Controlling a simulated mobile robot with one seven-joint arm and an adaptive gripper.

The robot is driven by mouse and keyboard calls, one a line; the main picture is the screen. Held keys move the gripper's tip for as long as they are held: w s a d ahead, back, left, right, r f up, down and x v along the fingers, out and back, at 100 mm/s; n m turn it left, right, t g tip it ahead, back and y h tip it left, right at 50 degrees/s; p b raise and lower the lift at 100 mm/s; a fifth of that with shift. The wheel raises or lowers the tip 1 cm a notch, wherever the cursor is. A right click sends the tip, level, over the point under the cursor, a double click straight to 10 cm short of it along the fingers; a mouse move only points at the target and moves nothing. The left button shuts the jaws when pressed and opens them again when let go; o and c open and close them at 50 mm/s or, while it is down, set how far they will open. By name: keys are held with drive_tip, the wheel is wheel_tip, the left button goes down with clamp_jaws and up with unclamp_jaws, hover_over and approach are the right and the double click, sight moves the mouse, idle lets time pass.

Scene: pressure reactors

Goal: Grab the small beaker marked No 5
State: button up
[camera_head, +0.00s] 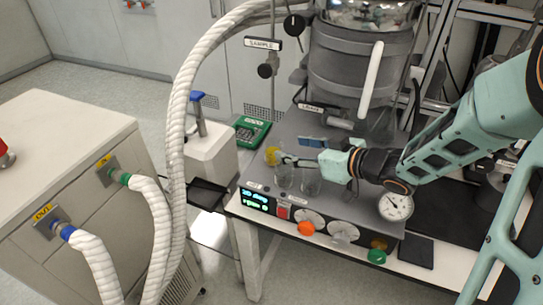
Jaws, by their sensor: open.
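A small group of beakers stands at the front left of the grey reactor base. One beaker holds yellow liquid (272,155). A clear beaker (284,178) stands in front of it, and another clear beaker (311,183) stands to the right. No number can be read on any of them, so I cannot tell which is No 5. My gripper (287,159) reaches in from the right, open, with its fingers at the beakers' upper level. It partly covers the beakers, and I cannot tell whether it touches any.
The steel reactor vessel (350,70) stands behind. A control panel with a display (257,200) and coloured knobs lies along the front edge. A thick white hose (178,120) rises at left. A green device (251,130) lies behind the beakers, and a gauge (396,206) sits at right.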

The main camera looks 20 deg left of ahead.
sight(268, 144)
drive_tip(key=x, duration=0.7)
drive_tip(key=shift+s, duration=0.1)
drive_tip(key=c, duration=1.4)
drive_tip(key=shift+c, duration=0.2)
